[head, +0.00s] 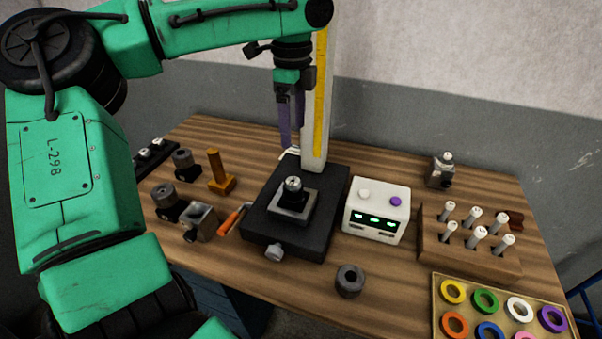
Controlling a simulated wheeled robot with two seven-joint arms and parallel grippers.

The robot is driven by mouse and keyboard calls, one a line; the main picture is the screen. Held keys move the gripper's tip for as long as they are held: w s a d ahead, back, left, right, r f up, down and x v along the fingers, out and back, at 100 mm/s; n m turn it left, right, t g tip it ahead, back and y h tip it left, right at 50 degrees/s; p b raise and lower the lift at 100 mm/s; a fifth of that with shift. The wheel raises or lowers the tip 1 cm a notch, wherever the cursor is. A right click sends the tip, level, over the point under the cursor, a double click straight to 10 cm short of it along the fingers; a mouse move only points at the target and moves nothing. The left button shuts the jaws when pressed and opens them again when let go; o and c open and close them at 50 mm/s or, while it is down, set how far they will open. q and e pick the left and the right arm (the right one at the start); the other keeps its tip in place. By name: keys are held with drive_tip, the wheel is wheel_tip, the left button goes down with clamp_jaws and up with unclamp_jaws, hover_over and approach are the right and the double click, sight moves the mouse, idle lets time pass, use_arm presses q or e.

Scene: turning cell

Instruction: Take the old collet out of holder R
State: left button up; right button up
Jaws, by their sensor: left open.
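My left gripper (290,136) hangs down from the green arm with its purple fingers apart and nothing seen between them. Its fingers are above and behind a tool holder (293,196) standing upright in a square grey fixture on a black stand (262,217). A small light-metal piece, which looks like a collet (293,183), shows at the top of this holder. I see no label marking which holder is R. A dark ring-shaped nut (349,281) lies apart on the table in front. My right gripper is not in view.
A white box (376,211) with green displays stands right of the stand. Further right are a wooden rack (470,262) of several collets and a tray of coloured rings (436,312). Dark holders and an orange post (216,166) stand left. A white column (317,100) rises behind the stand.

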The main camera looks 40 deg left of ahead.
use_arm(q)
hover_over(293, 180)
drive_tip(key=s, duration=0.1)
drive_tip(key=f, duration=0.4)
drive_tip(key=f+p, duration=0.1)
drive_tip(key=f, duration=0.1)
drive_tip(key=shift+s+d+f, duration=0.1)
drive_tip(key=shift+d+f, duration=0.15)
drive_tip(key=f, duration=0.2)
drive_tip(key=f+p, duration=0.1)
drive_tip(key=f, duration=0.1)
drive_tip(key=w+f+p, duration=0.1)
drive_tip(key=f, duration=0.2)
drive_tip(key=shift+a, duration=0.2)
drive_tip(key=shift+f, duration=0.2)
drive_tip(key=shift+c, duration=0.7)
clamp_jaws()
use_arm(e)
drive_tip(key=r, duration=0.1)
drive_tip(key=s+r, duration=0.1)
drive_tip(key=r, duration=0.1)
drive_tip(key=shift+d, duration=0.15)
